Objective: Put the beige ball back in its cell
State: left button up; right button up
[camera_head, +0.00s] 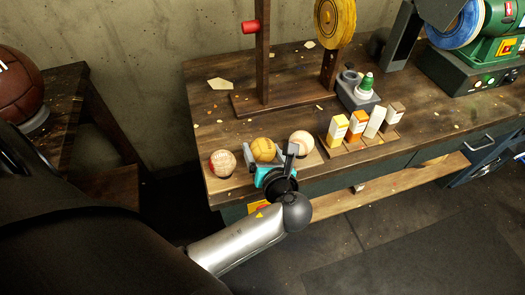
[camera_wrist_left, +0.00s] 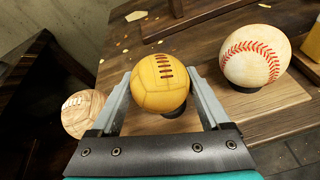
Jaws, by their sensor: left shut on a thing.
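A yellow-tan laced ball (camera_head: 263,149) is between the fingers of my left gripper (camera_head: 274,160), over the front left of the workbench. In the left wrist view the ball (camera_wrist_left: 160,82) sits between both fingers, and the gripper is shut on it. A dark round holder shows just below it; I cannot tell whether they touch. A pale ball with reddish marks (camera_head: 222,163) is on its left, looking light brown in the left wrist view (camera_wrist_left: 82,114). A white baseball with red stitching (camera_head: 302,142) is on its right. Which ball counts as beige is unclear. My right gripper is not in view.
A wooden rack of small cartons (camera_head: 358,140) stands right of the balls. Behind are a wooden stand (camera_head: 262,95) and a grey holder with a green-topped bottle (camera_head: 358,92). A green grinder (camera_head: 480,60) is at the back right. A brown ball (camera_head: 18,85) sits far left.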

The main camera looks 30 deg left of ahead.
pick_arm(q)
jog(key=shift+f, duration=0.25)
jog(key=o, duration=1.1)
jog(key=shift+f, duration=0.1)
